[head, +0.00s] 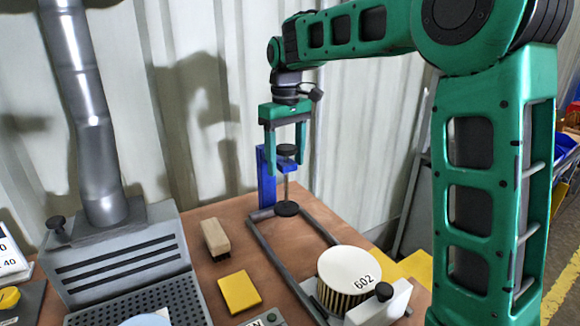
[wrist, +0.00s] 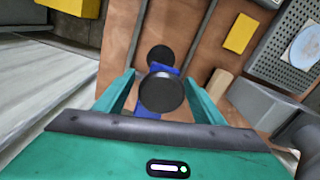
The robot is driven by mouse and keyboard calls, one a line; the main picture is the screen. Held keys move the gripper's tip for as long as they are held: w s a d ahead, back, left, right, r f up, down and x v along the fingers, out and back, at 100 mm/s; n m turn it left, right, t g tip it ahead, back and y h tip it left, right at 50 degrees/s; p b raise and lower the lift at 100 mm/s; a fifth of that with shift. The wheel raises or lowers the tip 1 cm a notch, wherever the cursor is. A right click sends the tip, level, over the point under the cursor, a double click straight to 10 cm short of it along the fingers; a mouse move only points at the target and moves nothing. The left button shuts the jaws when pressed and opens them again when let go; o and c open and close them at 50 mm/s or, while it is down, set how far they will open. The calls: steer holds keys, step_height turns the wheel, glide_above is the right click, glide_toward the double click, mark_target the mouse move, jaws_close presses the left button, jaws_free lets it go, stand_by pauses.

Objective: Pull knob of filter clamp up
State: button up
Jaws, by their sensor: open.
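The filter clamp (head: 267,181) is a blue upright post at the back of the workbench, with a vertical grey rod through its arm. Its black knob (head: 287,150) tops the rod, and a black pad (head: 287,208) is at the rod's lower end. My green gripper (head: 287,160) points down over the clamp, its open fingers on either side of the knob. In the wrist view the round black knob (wrist: 161,92) lies between the open fingers (wrist: 161,90), with gaps on both sides. The black pad also shows beyond it in the wrist view (wrist: 160,55).
A pleated filter (head: 350,270) marked 602 sits at the front end of dark rails (head: 275,240), beside a white block (head: 385,303). A wooden brush (head: 215,238), a yellow pad (head: 239,292) and a grey vented box (head: 125,255) stand left. A corrugated wall is close behind.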

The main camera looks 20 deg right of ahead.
mark_target(286, 181)
steer(key=shift+f, duration=1.05)
